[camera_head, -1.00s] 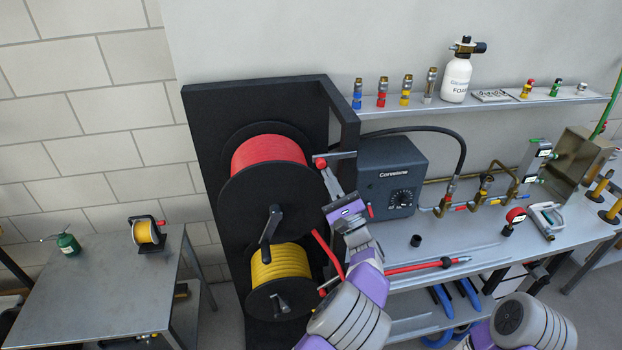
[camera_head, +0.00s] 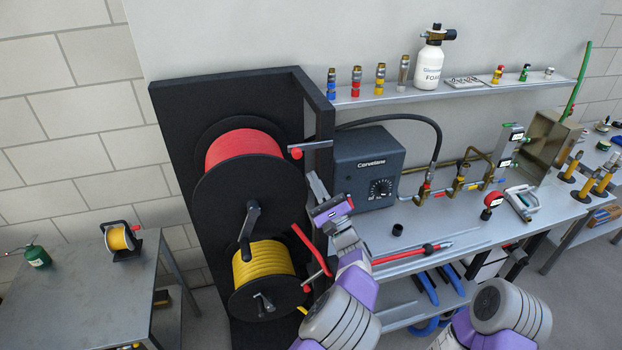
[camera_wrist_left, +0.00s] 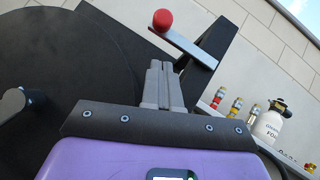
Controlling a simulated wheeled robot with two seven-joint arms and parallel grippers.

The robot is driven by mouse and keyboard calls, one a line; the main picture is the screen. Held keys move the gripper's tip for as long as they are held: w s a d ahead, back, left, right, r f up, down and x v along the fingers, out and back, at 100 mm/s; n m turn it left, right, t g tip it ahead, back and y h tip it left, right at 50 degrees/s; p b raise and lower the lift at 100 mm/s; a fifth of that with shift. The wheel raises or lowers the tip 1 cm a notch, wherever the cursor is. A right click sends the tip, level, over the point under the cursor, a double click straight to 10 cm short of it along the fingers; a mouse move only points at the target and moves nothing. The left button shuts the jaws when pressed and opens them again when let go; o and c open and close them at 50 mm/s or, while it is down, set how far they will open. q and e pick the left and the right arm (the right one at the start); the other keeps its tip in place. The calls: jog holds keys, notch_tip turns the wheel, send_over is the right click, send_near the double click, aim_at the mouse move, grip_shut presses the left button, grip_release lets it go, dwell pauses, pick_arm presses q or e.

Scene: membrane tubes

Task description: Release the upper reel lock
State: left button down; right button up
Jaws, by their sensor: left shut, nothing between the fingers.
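The upper reel lock is a flat grey lever (camera_head: 318,146) with a red knob (camera_head: 296,153) on its left end. It sits at the right edge of the upper reel, which carries red hose (camera_head: 243,147). The lever lies nearly level, tilted slightly up to the right. In the left wrist view the red knob (camera_wrist_left: 162,20) and lever (camera_wrist_left: 190,47) are just beyond my fingertips. My left gripper (camera_head: 314,180) is shut and empty, below the lever and apart from it; its fingers also show in the wrist view (camera_wrist_left: 160,72). My right gripper is out of view.
A lower reel with yellow hose (camera_head: 263,262) has its own lock with a red knob (camera_head: 305,289). Black reel cranks (camera_head: 247,235) stick out in front. A grey control box (camera_head: 366,165) and a red lance (camera_head: 410,254) are on the workbench to the right.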

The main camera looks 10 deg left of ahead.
pick_arm(q)
jog(key=b+v, duration=0.1)
jog(key=v, duration=0.8)
jog(key=shift+d, duration=0.25)
jog(key=shift+s+r, duration=0.1)
